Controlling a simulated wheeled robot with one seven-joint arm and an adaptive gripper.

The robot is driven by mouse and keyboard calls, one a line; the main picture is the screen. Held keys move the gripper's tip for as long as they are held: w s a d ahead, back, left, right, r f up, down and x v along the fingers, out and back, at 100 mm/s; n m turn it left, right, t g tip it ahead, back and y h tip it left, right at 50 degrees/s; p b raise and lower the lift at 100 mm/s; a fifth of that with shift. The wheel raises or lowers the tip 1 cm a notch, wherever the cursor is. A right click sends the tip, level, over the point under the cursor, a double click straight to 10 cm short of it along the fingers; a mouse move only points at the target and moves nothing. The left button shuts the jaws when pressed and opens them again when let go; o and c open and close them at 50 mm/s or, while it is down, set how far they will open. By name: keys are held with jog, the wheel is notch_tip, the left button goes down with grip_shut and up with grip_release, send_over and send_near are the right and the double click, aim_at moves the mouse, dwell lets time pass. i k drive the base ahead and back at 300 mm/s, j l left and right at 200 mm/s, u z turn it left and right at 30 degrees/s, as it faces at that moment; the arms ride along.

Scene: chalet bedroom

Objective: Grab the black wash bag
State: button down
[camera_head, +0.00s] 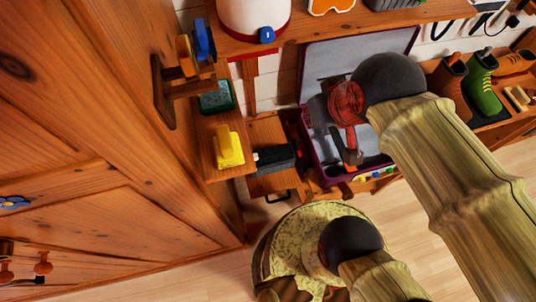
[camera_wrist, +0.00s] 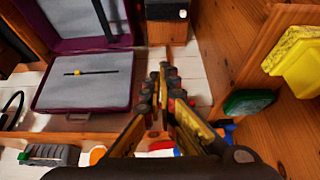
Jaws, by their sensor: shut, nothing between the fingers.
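The black wash bag (camera_head: 274,158) is a small dark, boxy thing in the middle of the head view, on a low wooden surface next to a yellow item. In the wrist view, a dark block that looks like the same bag (camera_wrist: 166,11) shows at the top edge, partly cut off, on a wooden ledge. My gripper (camera_wrist: 166,72) is shut and empty in the wrist view, its fingertips pointing up toward the bag with a visible gap between. In the head view, my gripper (camera_head: 350,156) is over the open case, to the right of the bag.
An open purple-edged case (camera_head: 322,165) with grey lining lies right of the bag; it also shows in the wrist view (camera_wrist: 85,80). A yellow block (camera_head: 229,150) and green tray (camera_head: 217,97) sit on the left shelf. A wooden cabinet (camera_head: 90,150) fills the left. Boots (camera_head: 482,85) stand at right.

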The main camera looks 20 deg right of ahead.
aim_at(280, 156)
jog(key=k+u, duration=0.3)
jog(key=k+j+u, duration=0.25)
jog(key=l+u, duration=0.35)
jog(key=l, duration=0.15)
jog(key=l+u, duration=0.35)
jog(key=l, duration=0.15)
jog(key=k+l+u, duration=0.15)
jog(key=l+u, duration=0.2)
jog(key=l, duration=0.55)
jog(key=i+j, duration=0.3)
jog(key=j, duration=0.15)
